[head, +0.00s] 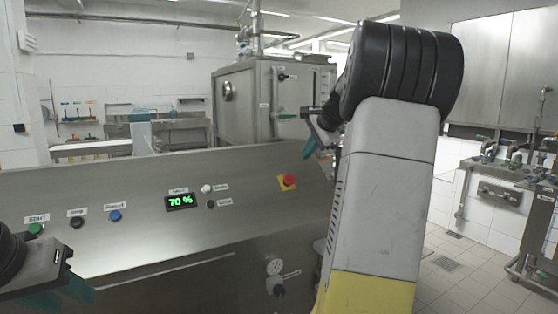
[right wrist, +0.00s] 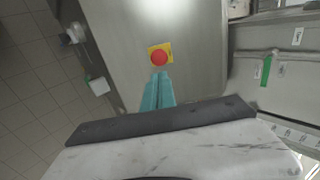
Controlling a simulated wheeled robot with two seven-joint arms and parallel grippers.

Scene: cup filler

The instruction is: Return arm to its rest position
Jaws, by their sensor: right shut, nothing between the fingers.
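My right arm (head: 385,180) stands raised in the right half of the head view. Its gripper (head: 309,150) has teal fingers that hang just beyond the red emergency button (head: 289,180) on its yellow plate. In the right wrist view the teal fingers (right wrist: 158,88) are together and empty, pointing at the red button (right wrist: 159,57); whether they touch it I cannot tell. My left gripper (head: 70,290) is at the lower left edge of the head view, with teal fingers partly cut off by the frame.
A sloped steel panel (head: 140,235) carries a green Start button (head: 36,229), a black button (head: 77,222), a blue Reset button (head: 115,216) and a display (head: 181,202) reading 70 %. A steel tank (head: 245,100) stands behind. Tiled floor (head: 455,275) is open at right.

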